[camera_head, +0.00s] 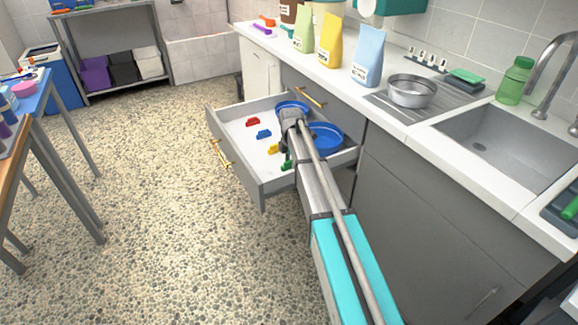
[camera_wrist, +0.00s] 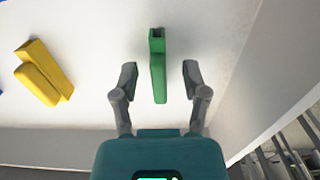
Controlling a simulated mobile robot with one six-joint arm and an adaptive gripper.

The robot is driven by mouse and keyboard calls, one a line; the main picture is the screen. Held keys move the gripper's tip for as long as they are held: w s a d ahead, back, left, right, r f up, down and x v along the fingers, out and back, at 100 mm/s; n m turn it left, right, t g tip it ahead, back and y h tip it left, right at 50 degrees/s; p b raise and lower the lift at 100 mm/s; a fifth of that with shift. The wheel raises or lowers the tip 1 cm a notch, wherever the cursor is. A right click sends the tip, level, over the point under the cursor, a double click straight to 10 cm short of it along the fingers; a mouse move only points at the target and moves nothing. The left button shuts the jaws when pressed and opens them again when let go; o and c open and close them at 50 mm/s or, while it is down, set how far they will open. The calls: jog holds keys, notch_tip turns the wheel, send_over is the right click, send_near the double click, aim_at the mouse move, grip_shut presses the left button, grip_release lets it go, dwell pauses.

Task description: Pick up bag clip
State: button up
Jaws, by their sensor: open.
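In the wrist view my gripper (camera_wrist: 159,82) is open, with one finger on each side of a green bag clip (camera_wrist: 157,45). The clip lies lengthwise between the fingers, with clear gaps on both sides; I cannot tell how far above the drawer floor the fingertips are. A yellow bag clip (camera_wrist: 43,73) lies to the left. In the head view the green clip (camera_head: 287,163) is partly hidden by my arm inside the open drawer (camera_head: 234,147). The yellow clip (camera_head: 273,149), a blue clip (camera_head: 264,134) and a red clip (camera_head: 253,122) also lie there.
The drawer walls stand close around the clips. The counter above holds several bags, a steel bowl (camera_head: 411,91) and a sink (camera_head: 500,143).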

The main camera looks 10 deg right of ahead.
grip_shut()
dwell(0.3)
jog(key=shift+r, duration=0.25)
jog(key=shift+r+p, duration=0.75)
jog(key=shift+p, duration=0.25)
jog(key=s+d+r+p, duration=0.1)
jog(key=s+r+p, duration=1)
jog(key=s, duration=0.3)
jog(key=shift+d, duration=0.15)
jog(key=shift+r, duration=0.1)
